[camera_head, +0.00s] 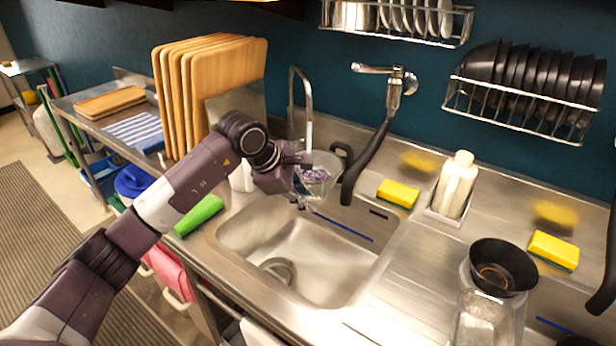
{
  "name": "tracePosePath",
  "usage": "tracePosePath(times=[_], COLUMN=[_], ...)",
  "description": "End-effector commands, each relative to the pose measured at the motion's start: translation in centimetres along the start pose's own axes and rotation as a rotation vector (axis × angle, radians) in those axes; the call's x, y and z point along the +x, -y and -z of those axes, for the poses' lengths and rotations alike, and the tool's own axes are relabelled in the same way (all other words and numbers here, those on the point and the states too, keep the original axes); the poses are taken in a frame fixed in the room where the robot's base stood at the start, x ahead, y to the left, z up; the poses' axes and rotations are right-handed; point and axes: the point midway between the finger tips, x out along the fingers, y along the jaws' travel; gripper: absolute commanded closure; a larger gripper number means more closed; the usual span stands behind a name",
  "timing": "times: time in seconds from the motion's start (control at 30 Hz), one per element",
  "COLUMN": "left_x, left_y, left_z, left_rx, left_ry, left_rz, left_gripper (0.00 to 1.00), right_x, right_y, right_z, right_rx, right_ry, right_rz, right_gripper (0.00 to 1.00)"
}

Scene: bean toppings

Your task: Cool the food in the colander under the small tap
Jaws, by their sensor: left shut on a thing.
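My left gripper (298,180) is shut on a clear colander (322,160) with purple beans (312,174) in it. It holds the colander above the back of the steel sink (310,262). The small tap (293,95) is a thin curved steel pipe behind the sink. Its spout comes down right over the colander. A pale streak below the spout looks like running water, but I cannot tell for sure. The gripper hides part of the colander. My right gripper does not show.
A black hose (368,160) hangs from a wall tap close to the colander's right. Wooden boards (222,88) stand at the left. The sink basin looks empty.

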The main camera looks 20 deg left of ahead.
Motion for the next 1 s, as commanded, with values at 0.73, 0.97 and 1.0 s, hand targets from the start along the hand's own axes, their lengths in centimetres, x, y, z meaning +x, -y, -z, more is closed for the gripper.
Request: tracePosePath(times=[0.73,0.97,1.0], left_x=[-2.3,-2.5,-2.5], left_y=[5.9,6.2,6.2], left_z=[-1.1,-1.2,-1.3], left_rx=[0.002,0.001,0.001], left_ry=[0.0,0.001,0.001], left_rz=[-0.003,-0.003,-0.003], left_gripper=[1.0,1.0,1.0], right_x=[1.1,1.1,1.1], right_y=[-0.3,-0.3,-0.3], right_z=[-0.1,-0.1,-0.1], right_rx=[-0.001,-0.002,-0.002], right_ry=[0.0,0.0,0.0], right_rz=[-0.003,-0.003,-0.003], right_gripper=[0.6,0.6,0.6])
